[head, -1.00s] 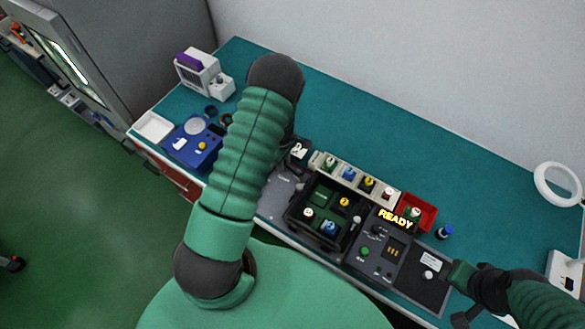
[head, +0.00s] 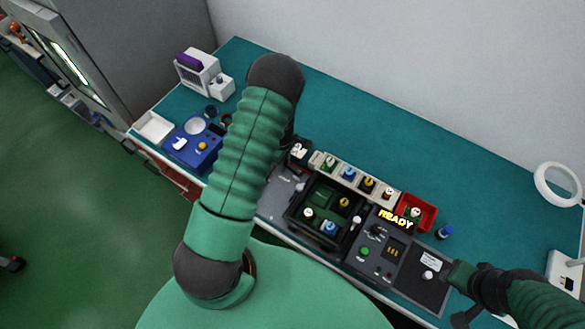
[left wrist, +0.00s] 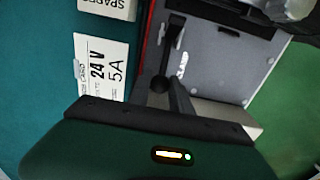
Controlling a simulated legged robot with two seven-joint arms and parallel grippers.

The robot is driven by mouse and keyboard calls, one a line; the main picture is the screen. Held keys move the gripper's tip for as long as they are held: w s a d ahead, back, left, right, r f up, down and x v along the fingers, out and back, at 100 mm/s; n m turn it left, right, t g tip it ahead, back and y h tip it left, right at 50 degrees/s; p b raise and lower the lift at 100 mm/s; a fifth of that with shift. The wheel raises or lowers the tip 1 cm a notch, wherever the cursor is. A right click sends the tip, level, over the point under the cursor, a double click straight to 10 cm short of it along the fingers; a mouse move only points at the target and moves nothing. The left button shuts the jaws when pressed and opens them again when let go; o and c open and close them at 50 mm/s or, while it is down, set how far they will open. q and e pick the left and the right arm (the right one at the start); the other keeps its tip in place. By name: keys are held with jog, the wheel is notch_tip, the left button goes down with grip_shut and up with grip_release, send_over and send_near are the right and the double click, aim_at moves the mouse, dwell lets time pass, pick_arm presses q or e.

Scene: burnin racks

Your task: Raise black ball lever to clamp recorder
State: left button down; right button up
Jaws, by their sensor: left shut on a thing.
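A black lever with a ball end (left wrist: 160,84) stands over a grey plate with a small label in the left wrist view. My left gripper (left wrist: 176,98) is shut at the ball end; its fingers partly hide the lever. In the head view the grey plate (head: 278,198) lies beside my left arm, which covers much of the lever area and hides the left fingertips. I cannot clearly pick out the recorder. My right gripper (head: 462,292) is over the front right part of the bench; its finger opening is unclear.
A black tray (head: 290,220) with coloured pieces and a panel with a lit READY sign (head: 398,218) stand to the right of the plate. A red bin (head: 432,208) and blue-capped bottle (head: 445,232) are beyond. The teal bench (head: 370,130) is clear toward the wall.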

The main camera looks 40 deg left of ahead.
aim_at(298, 174)
pick_arm(q)
jog(key=shift+w+d+r+p, duration=0.15)
jog(key=shift+r+p, duration=0.25)
jog(key=shift+r, duration=0.1)
jog(key=shift+w+d+r+p, duration=0.1)
jog(key=shift+r+p, duration=0.25)
jog(key=shift+r, duration=0.15)
jog(key=shift+d+r+p, duration=0.7)
jog(key=shift+d+p, duration=0.05)
jog(key=shift+d, duration=0.2)
jog(key=shift+w+d+r+p, duration=0.1)
jog(key=shift+d+r+p, duration=0.2)
jog(key=shift+d, duration=0.55)
jog(key=shift+w+d+r+p, duration=0.15)
jog(key=shift+d+p, duration=0.2)
jog(key=shift+d, duration=1.05)
